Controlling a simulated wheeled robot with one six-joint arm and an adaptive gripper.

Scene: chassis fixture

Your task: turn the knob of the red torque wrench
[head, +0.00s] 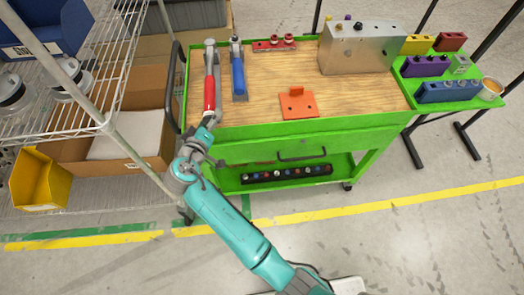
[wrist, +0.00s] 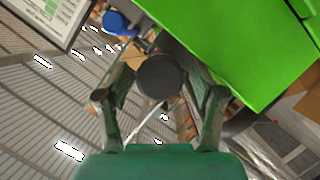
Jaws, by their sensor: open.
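The red torque wrench (head: 209,92) lies on the wooden top of the green cart, near its left edge, with its handle end toward me. A blue-handled wrench (head: 238,77) lies just right of it. My gripper (head: 212,122) is at the near end of the red wrench, by the cart's front left corner. In the wrist view, a dark round knob (wrist: 160,78) faces me end-on between the two spread fingers of my gripper (wrist: 160,88). Gaps show between the fingers and the knob. The rest of the wrench is mostly hidden behind the knob there.
The green cart (head: 300,128) has a raised rim; its side fills the upper right of the wrist view. An orange bracket (head: 298,104) and a metal box (head: 360,48) are on top. A wire shelf (head: 105,120) and yellow bin (head: 38,180) stand close at left.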

